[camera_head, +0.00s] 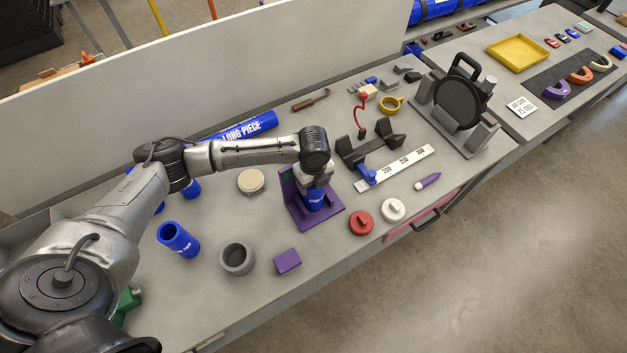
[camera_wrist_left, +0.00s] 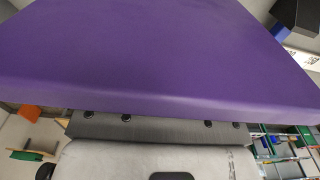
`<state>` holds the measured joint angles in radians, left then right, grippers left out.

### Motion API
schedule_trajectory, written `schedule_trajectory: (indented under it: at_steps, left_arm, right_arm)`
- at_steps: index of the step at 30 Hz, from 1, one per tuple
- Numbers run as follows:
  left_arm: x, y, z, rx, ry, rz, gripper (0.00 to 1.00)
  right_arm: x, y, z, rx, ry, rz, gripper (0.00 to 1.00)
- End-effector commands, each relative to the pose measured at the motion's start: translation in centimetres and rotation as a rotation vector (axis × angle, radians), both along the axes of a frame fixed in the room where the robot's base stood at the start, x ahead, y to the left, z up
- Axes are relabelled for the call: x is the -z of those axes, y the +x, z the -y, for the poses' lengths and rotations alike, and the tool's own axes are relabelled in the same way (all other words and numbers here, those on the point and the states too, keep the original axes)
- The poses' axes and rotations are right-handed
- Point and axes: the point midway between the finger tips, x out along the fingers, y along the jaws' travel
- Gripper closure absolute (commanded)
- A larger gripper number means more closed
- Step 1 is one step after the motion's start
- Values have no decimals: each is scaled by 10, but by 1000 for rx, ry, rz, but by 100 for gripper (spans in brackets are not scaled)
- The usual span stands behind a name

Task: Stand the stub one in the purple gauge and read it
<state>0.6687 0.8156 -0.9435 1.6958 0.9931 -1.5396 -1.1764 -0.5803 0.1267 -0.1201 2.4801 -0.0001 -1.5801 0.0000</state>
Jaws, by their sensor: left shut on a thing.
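The purple gauge (camera_head: 331,222) stands on the bench, with a flat base and an upright wall at its left that has a green mark. A blue stub (camera_head: 315,199) is upright over the gauge's base, below my left gripper (camera_head: 314,184); its label is too small to read, and I cannot tell whether its lower end touches the base. My left gripper is shut on this stub from above, and the fingers are mostly hidden. In the left wrist view a purple surface of the gauge (camera_wrist_left: 160,60) fills the upper half and hides the stub. My right gripper is not in view.
Another blue stub (camera_head: 178,240), a grey cup (camera_head: 236,259) and a purple block (camera_head: 287,261) stand in front. A red cap (camera_head: 361,223) and white cap (camera_head: 393,210) lie right of the gauge. The white ruler (camera_head: 398,166) and the blue long piece (camera_head: 247,127) lie behind.

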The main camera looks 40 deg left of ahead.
Motion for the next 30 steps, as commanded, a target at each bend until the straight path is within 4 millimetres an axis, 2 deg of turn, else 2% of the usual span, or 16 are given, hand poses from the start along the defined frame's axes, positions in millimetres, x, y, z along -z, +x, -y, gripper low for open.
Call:
schedule_trajectory:
  at_steps: [7, 8, 15, 25, 30]
  left_arm:
    - [2, 0, 0, 0, 0, 1, 78]
    - [3, 0, 0, 0, 0, 0, 33]
    - [2, 0, 0, 0, 0, 0, 10]
    - [-1, 0, 0, 0, 1, 1, 9]
    - [-23, 1, 0, 1, 0, 3, 9]
  right_arm:
    - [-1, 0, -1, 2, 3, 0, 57]
    - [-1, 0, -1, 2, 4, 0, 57]
    - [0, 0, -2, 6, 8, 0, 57]
    - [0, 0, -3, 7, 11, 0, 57]
    - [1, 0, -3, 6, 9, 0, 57]
